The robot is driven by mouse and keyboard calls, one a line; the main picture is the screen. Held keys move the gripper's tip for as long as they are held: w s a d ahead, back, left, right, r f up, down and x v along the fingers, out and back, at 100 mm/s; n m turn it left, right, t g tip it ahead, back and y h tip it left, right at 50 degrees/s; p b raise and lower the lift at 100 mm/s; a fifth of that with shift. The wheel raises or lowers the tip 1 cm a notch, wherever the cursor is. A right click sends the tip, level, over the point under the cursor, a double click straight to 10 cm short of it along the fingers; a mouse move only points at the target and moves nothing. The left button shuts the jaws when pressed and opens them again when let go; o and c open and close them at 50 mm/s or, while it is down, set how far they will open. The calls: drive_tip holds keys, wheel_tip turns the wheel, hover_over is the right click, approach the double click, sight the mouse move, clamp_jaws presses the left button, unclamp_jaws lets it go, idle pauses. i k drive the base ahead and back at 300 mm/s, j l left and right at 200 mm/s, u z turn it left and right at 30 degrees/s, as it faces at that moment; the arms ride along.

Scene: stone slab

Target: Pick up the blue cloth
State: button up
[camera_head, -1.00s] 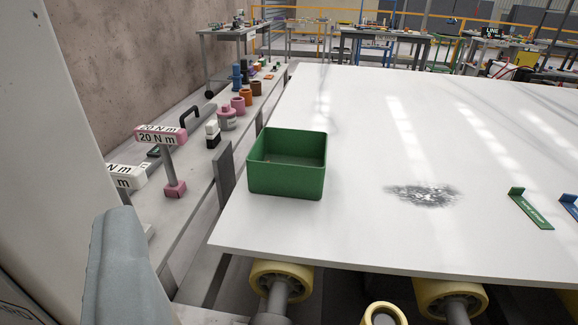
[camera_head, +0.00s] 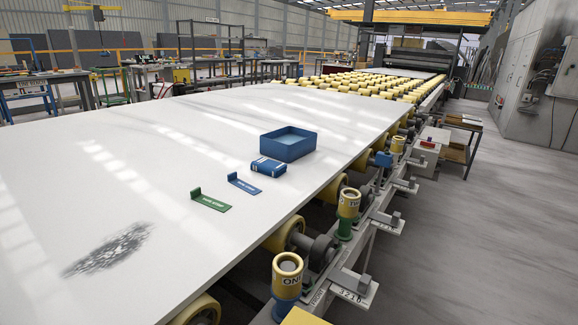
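A small blue block-shaped item with white marks (camera_head: 267,166), which may be the folded blue cloth, lies on the white stone slab (camera_head: 110,150). It sits just in front of a blue open-topped box (camera_head: 289,143), near the slab's right edge. Its material is too small to make out. My gripper is not in view.
A blue label stand (camera_head: 243,184) and a green label stand (camera_head: 211,202) are on the slab. A grey speckled patch (camera_head: 108,249) is at lower left. Yellow rollers and posts (camera_head: 348,204) line the slab's right edge. The floor at right (camera_head: 470,240) is clear.

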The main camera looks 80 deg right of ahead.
sight(269, 167)
drive_tip(key=z, duration=2.05)
